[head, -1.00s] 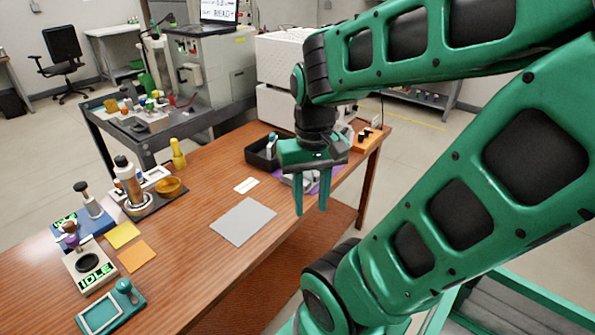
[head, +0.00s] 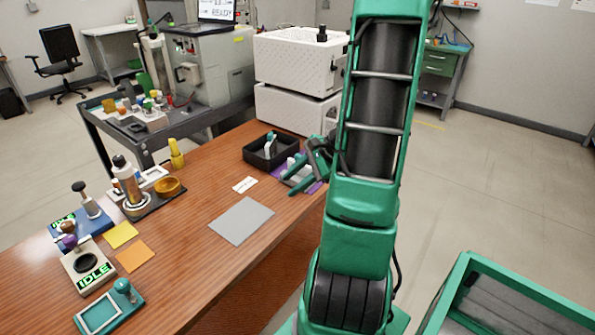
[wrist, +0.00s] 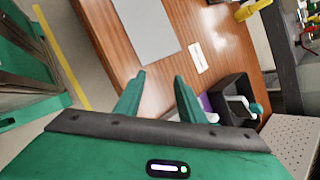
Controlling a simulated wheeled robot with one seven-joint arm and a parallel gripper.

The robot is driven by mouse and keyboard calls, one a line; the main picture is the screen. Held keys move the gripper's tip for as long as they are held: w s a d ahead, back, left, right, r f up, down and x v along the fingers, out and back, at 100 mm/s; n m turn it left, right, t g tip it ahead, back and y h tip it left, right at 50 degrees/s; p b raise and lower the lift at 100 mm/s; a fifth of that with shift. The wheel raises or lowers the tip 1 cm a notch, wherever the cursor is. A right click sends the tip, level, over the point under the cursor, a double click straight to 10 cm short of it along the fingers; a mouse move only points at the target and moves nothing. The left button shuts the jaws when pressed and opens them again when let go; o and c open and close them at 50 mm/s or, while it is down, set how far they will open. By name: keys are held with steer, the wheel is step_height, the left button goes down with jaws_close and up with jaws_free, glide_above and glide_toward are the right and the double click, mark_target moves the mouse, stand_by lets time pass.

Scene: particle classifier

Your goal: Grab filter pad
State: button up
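No object is clearly marked as the filter pad. Flat square pieces lie on the wooden table: a yellow one (head: 120,235) and an orange one (head: 134,256) at left, and a larger grey sheet (head: 241,221) near the middle. The grey sheet also shows at the top of the wrist view (wrist: 147,30). My gripper (head: 290,184) is at the table's right end, beside the purple-based item and right of the grey sheet. In the wrist view its two fingers (wrist: 157,84) are apart with nothing visible between them.
A black bin (head: 251,158) and a purple-based item (head: 312,187) are close to my gripper. A white label card (head: 244,184) lies behind the grey sheet. An IDLE device (head: 90,268), a teal frame (head: 102,314) and a bottle stand (head: 142,206) occupy the left.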

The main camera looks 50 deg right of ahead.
steer(key=d+m+t+h, duration=0.3)
steer(key=d+m+t, duration=0.4)
steer(key=d+m, duration=0.6)
steer(key=shift+n, duration=0.3)
steer(key=x, duration=0.3)
steer(key=f+x, duration=0.1)
steer(key=x, duration=0.1)
steer(key=shift+s+d, duration=0.1)
steer(key=shift+d, duration=0.2)
steer(key=shift+f+x, duration=0.15)
steer(key=shift+x, duration=1.15)
steer(key=shift+f+x, duration=0.15)
steer(key=shift+x, duration=1.1)
steer(key=shift+s+a, duration=0.1)
steer(key=shift+a, duration=0.05)
jaws_close()
